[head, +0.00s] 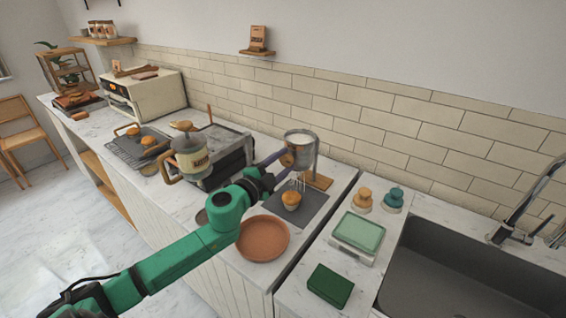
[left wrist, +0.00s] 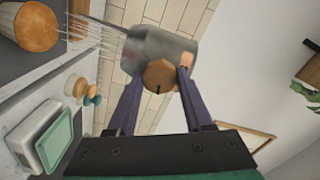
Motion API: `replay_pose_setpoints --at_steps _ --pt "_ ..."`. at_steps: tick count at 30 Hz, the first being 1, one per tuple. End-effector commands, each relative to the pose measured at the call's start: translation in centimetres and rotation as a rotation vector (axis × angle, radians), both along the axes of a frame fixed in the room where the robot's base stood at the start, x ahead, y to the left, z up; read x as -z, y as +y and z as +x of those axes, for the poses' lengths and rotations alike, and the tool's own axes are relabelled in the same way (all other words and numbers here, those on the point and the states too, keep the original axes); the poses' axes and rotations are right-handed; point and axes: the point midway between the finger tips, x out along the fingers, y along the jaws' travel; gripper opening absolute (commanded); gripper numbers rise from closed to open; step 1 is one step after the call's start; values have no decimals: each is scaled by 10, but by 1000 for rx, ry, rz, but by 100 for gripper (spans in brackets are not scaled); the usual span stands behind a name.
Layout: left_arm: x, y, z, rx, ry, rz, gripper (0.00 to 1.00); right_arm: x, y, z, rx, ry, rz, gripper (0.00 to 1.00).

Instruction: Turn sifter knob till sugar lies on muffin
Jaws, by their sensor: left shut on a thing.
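The sifter (head: 301,142) is a grey metal cup on a stand above the dark mat, with white sugar inside. Its round wooden knob (left wrist: 159,75) faces my left gripper (left wrist: 156,82), whose purple fingers are shut on it from both sides. In the head view my left gripper (head: 283,157) reaches the sifter from the left. The muffin (head: 291,200) stands on the mat below the sifter. Thin white streaks fall from the sifter towards the muffin, which also shows in the left wrist view (left wrist: 36,27). Its top looks brown; I cannot tell how much sugar lies on it. My right gripper is out of view.
A terracotta plate (head: 263,238) lies in front of the mat (head: 314,206), close under my left arm. A labelled pot (head: 190,158) stands left of my gripper.

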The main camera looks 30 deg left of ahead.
Motion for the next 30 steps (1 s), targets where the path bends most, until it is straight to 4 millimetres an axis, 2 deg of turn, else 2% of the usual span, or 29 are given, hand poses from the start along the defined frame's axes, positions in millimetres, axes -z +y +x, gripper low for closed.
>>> replay_pose_setpoints --at_steps 30 --pt "1 1 0 -3 -135 959 0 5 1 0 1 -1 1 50"
